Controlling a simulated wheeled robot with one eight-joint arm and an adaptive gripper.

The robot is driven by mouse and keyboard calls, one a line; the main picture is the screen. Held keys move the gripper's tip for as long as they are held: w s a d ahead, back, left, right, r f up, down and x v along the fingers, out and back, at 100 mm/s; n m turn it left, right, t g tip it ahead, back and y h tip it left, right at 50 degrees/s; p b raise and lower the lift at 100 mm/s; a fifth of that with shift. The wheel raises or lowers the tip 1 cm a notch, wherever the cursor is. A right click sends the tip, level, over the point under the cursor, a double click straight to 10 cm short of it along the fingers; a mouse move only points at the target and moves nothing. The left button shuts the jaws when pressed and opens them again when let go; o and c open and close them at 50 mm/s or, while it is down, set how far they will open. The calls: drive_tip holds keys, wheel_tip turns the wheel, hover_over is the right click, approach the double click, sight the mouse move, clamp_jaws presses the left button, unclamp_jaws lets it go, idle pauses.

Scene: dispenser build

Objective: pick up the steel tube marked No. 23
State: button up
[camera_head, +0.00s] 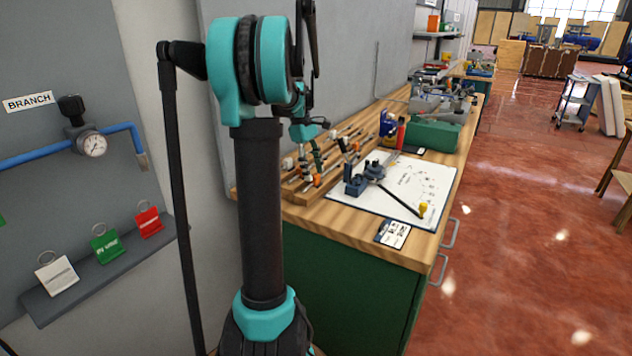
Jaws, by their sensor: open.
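Several slim metal tubes lie side by side on a wooden rack (322,190) at the left of the workbench. Some have orange or white ends. Their markings are too small to read, so I cannot tell which one is No. 23. My gripper (318,168) is small in this view, over the rack among the tubes. It is open, with no tube seen held in it. I cannot tell whether it touches a tube. My arm hides the rack's left part.
A white sheet (436,181) bears a blue bender (357,184) with a long, yellow-tipped black handle. A green case (433,135), a red bottle (400,134) and a blue container (387,125) stand behind. A card (393,233) lies at the wooden bench's (340,222) front edge.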

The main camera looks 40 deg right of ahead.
drive_tip(key=shift+s+f, duration=0.15)
drive_tip(key=shift+f, duration=0.4)
drive_tip(key=shift+d, duration=0.1)
clamp_jaws()
drive_tip(key=shift+r, duration=0.2)
